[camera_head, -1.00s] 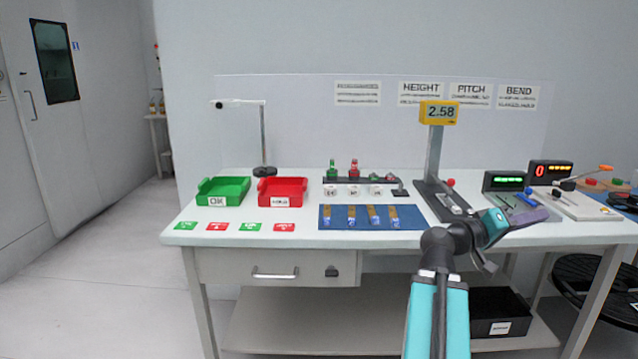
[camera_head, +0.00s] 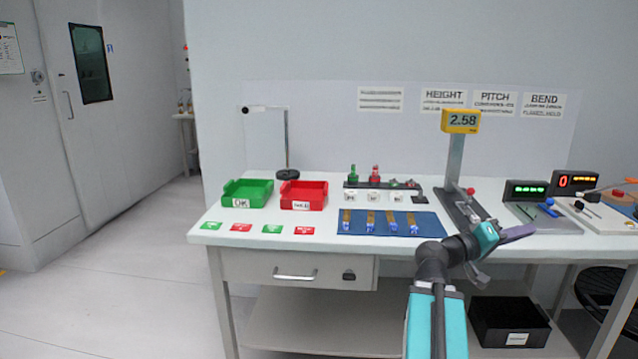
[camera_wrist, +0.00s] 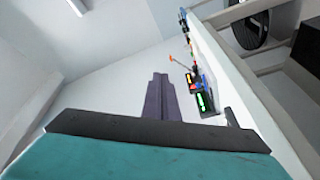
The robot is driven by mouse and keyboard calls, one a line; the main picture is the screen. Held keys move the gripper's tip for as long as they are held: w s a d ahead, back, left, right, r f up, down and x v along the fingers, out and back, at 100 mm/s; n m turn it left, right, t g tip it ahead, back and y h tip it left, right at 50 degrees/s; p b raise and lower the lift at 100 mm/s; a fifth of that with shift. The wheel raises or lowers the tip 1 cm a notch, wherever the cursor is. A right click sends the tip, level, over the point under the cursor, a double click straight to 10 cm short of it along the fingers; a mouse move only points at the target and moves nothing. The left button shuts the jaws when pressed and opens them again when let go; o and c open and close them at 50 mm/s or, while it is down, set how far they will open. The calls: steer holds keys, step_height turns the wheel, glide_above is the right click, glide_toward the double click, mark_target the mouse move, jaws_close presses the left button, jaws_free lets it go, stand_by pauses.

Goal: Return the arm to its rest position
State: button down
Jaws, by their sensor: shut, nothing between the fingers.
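My arm reaches up from the bottom of the head view, teal with dark joints. My gripper (camera_head: 518,233) is at its end, over the front edge of the white workbench (camera_head: 300,180), right of the blue mat (camera_head: 428,216). Its purple-grey fingers point right. In the wrist view my gripper (camera_wrist: 160,82) shows as two fingers lying together, shut with nothing between them. It appears apart from the bench items, though its exact height above the bench is hard to tell.
A height gauge with a yellow 2.58 display (camera_head: 461,121) stands behind my gripper. A green-lit readout (camera_head: 527,190) and a red-digit counter (camera_head: 576,183) stand at right. Green (camera_head: 236,201) and red trays (camera_head: 290,203) sit left. A black bin (camera_head: 510,325) is below.

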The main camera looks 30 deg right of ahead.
steer(key=w+a+f+n+t+y+p, duration=0.2)
steer(key=w+a+f+n+t+p, duration=0.15)
steer(key=w+a+f, duration=0.7)
steer(key=w+a+f+n+t+y+p, duration=0.3)
steer(key=w+a+f+p, duration=0.4)
steer(key=f, duration=0.7)
steer(key=s+a+f+n+g+y+p, duration=0.1)
steer(key=s+a+f+n+y+p, duration=0.15)
steer(key=a+f, duration=0.8)
steer(key=s+a+f+n+g+y+p, duration=0.1)
steer(key=s+a+f+y+p, duration=0.15)
steer(key=a+f, duration=0.8)
steer(key=s+a+f+g+y+p, duration=0.1)
steer(key=s+a+f+y, duration=0.3)
steer(key=s+a, duration=0.5)
steer(key=s+a+f+g+y, duration=0.4)
steer(key=s+a+f, duration=0.2)
steer(key=s+a, duration=0.3)
steer(key=shift+a+m+y+p, duration=0.3)
steer(key=shift+a+m+p, duration=0.1)
steer(key=shift+a, duration=0.85)
steer(key=shift+w, duration=0.1)
